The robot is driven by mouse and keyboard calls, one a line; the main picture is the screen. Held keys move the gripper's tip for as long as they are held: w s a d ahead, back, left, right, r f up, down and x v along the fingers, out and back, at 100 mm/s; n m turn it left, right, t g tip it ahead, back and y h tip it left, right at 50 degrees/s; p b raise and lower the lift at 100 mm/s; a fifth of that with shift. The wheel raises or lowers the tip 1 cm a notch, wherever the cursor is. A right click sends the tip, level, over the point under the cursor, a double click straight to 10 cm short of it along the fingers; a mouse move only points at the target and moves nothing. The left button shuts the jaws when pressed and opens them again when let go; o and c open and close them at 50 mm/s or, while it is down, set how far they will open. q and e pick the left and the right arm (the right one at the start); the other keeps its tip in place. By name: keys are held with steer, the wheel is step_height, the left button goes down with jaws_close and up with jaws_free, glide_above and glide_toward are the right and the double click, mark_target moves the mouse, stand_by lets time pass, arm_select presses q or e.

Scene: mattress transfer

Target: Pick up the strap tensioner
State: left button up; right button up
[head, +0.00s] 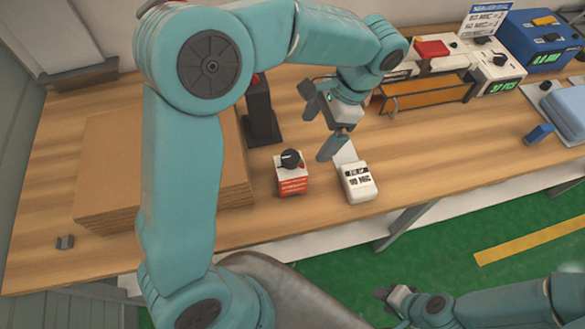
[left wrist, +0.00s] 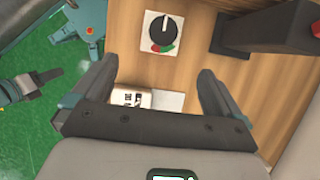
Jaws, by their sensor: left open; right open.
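I cannot tell for sure which object is the strap tensioner. A small white and red box with a black knob (head: 291,180) stands near the table's front edge. A white device with a printed label (head: 358,183) lies to its right. My left gripper (head: 322,128) is open and empty above the table, behind these two. In the left wrist view, the knob box (left wrist: 160,33) lies beyond the fingertips, and the white device (left wrist: 131,97) shows between the fingers, partly hidden by the gripper. My right gripper (head: 392,297) is open, low over the green floor in front of the table.
A stack of cardboard sheets (head: 150,175) fills the table's left. A black upright stand (head: 262,110) is beside it.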

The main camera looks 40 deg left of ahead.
mark_target(290, 168)
arm_select(q)
steer(key=x, duration=0.8)
steer(key=shift+s+f, duration=0.2)
steer(key=shift+s+f+p, duration=0.3)
steer(key=shift+s+f, duration=0.1)
steer(key=shift+s, duration=0.05)
steer(key=f, duration=0.1)
steer(key=a+f, duration=0.2)
steer(key=shift+s+f+p, duration=0.3)
steer(key=shift+f+p, duration=0.05)
steer(key=shift+f, duration=0.2)
steer(key=shift+s+d, duration=0.15)
steer(key=shift+s, duration=0.05)
steer(key=shift+w, duration=0.1)
steer(key=c, duration=1.6)
steer(key=shift+w+r, duration=0.1)
